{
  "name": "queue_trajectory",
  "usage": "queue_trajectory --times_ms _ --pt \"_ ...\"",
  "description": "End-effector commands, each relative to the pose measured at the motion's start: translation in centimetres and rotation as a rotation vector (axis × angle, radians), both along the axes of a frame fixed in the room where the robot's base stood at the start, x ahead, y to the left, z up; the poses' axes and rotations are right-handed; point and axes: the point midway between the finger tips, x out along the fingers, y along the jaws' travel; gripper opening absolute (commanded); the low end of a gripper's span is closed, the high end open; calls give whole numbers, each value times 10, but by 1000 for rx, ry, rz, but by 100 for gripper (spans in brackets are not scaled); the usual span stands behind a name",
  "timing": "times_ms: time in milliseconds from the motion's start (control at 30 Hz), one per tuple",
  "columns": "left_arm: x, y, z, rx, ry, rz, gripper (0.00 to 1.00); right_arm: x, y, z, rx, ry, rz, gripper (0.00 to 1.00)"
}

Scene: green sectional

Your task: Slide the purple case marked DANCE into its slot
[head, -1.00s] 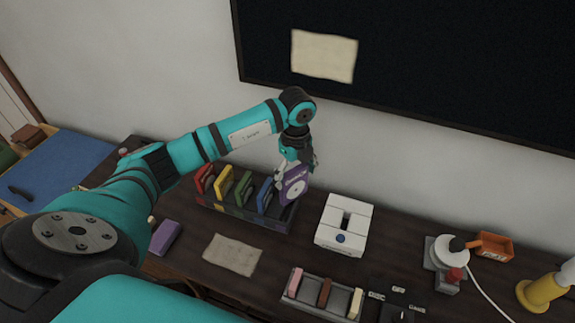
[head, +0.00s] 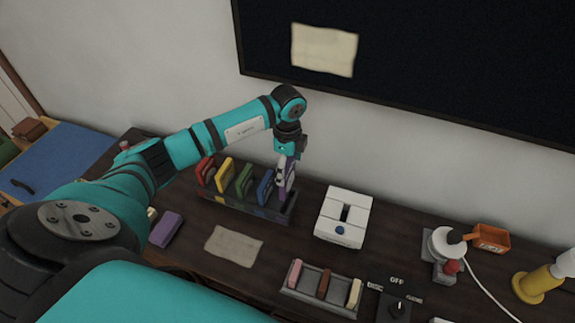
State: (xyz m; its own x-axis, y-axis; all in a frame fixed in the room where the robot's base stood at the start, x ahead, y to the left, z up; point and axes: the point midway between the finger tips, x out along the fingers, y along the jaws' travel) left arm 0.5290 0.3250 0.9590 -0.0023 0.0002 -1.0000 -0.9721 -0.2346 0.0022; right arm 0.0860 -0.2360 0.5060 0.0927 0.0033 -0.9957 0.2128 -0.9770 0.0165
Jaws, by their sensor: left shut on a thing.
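The purple case (head: 283,186) is upright and seen nearly edge-on. My left gripper (head: 287,164) is shut on its upper part and points down. The case is at the right end of the dark rack (head: 254,213), beside the blue case (head: 264,189). Red (head: 205,170), yellow (head: 224,174) and green (head: 244,181) cases stand in the rack to its left. I cannot tell how deep the purple case sits in the slot, and its DANCE marking cannot be read. My right gripper is not in view.
A white device with a slot (head: 343,214) stands right of the rack. A purple block (head: 166,229) and a paper sheet (head: 233,246) lie in front. A small tray (head: 318,290) with several coloured pieces and a dial box (head: 396,306) are nearer. A dark board hangs behind.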

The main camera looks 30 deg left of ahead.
Motion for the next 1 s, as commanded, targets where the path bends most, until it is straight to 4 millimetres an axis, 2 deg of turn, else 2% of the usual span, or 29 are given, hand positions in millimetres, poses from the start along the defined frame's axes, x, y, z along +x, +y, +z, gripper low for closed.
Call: queue_trajectory --times_ms 300,500,1000 --pt "0 0 -33 -1 0 -1 52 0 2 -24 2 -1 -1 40" --pt "0 0 -48 -1 0 -1 52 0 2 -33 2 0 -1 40" --pt "0 0 -50 -1 0 -1 52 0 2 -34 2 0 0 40"
